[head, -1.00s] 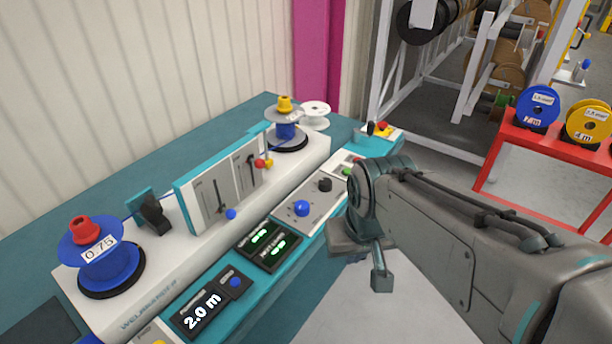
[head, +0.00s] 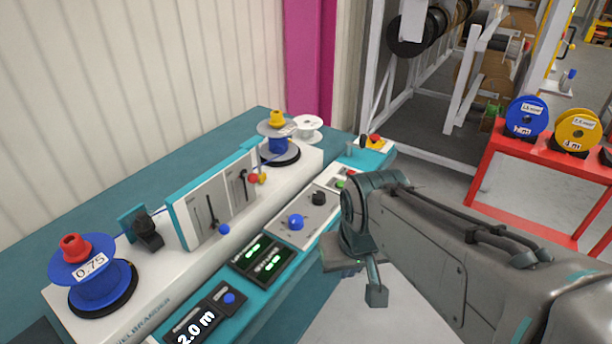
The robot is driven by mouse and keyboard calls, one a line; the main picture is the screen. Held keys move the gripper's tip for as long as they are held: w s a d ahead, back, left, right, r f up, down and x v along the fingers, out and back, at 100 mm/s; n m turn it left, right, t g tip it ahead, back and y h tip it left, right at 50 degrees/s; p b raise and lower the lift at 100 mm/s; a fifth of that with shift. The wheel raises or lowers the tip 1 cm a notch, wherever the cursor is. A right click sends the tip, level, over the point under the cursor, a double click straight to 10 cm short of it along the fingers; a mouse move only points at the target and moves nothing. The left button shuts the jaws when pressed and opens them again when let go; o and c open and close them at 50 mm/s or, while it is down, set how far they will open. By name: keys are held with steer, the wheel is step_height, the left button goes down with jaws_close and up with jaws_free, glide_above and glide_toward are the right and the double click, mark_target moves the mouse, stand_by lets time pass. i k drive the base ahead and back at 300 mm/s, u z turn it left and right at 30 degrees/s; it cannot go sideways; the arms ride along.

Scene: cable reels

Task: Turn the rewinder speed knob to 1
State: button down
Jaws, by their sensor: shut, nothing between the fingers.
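The rewinder (head: 225,235) is a long white machine on a teal bench. Its grey control panel (head: 300,230) carries a blue knob (head: 296,222) and a black knob (head: 319,198). The panel's print is too small to read, so I cannot tell which knob sets speed or where either one points. My gripper (head: 376,296) is shut and empty, hanging in front of the bench, to the right of and lower in the picture than both knobs. It touches neither.
A blue reel marked 0.75 (head: 94,276) and another spool (head: 278,146) stand on the machine. Dark displays with green digits (head: 260,258) and a 2.0 m readout (head: 194,328) sit nearer. A red rack (head: 531,161) stands at right.

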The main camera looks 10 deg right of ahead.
mark_target(319, 198)
steer(key=u, duration=0.15)
steer(key=k, duration=0.4)
steer(key=z, duration=0.8)
steer(key=i, duration=1.05)
steer(key=u, duration=0.4)
